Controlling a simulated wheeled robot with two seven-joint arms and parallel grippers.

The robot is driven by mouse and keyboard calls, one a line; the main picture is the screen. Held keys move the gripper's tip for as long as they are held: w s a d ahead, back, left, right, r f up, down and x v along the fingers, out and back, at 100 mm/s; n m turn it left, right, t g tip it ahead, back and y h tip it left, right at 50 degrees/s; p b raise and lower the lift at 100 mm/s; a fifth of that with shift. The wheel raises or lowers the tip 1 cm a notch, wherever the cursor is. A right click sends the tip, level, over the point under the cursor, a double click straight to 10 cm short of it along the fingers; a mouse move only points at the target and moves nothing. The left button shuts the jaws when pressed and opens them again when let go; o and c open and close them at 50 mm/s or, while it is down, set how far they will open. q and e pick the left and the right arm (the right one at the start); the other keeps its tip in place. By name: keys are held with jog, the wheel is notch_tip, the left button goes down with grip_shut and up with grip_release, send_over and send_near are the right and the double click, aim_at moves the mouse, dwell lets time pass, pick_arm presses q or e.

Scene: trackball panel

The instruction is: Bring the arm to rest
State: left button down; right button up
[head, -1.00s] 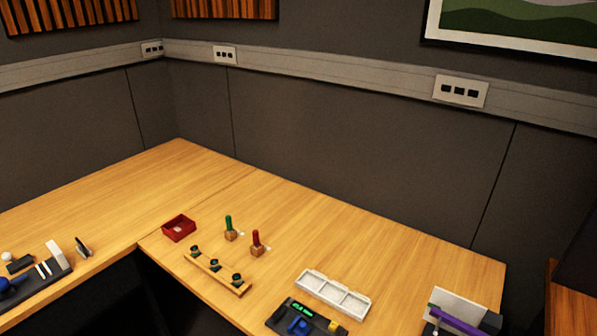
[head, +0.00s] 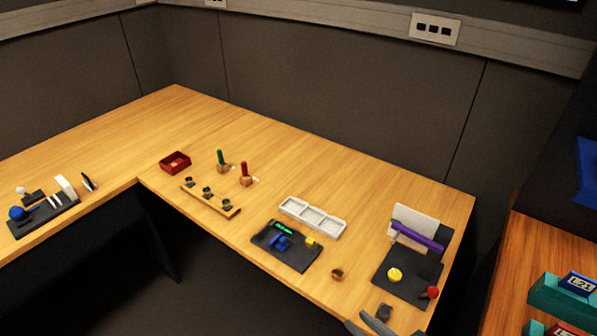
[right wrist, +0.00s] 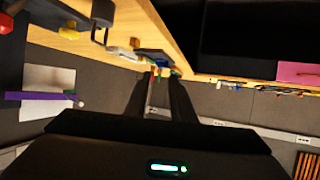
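My right gripper (head: 372,322) shows only in part at the bottom edge of the head view, as grey finger shapes by the desk's front edge. In the right wrist view its two dark fingers (right wrist: 160,88) stand apart with a gap between them, and nothing is held. A dark panel (head: 391,280) with a yellow ball (head: 395,274) and a red knob (head: 432,292) lies on the desk just beyond the gripper. A purple bar (head: 418,237) stands in front of a white plate (head: 415,220) at its back. My left gripper is not in view.
The wooden desk (head: 330,190) also holds a dark panel with blue parts (head: 270,250), a white three-part tray (head: 312,219), a rack with green cups (head: 206,195) and a red box (head: 175,162). Another panel (head: 45,216) lies at left. A wooden shelf unit (head: 515,250) stands at right.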

jog(key=s+d+f+m+g+h, duration=0.25)
jog(key=s+d+f+g, duration=0.2)
jog(key=s, duration=0.35)
jog(key=s+d+f+m+g+h, duration=0.2)
jog(key=s+d+f+g+h, duration=0.2)
jog(key=s+f, duration=0.25)
notch_tip(320, 180, down, 31)
jog(key=s+b, duration=0.2)
jog(key=s+d+f+g+b, duration=0.2)
jog(key=s+d+f, duration=0.1)
jog(key=s+f, duration=1.4)
jog(key=shift+s+f+n, duration=0.35)
jog(key=shift+s+f, duration=0.05)
jog(key=shift+f, duration=0.15)
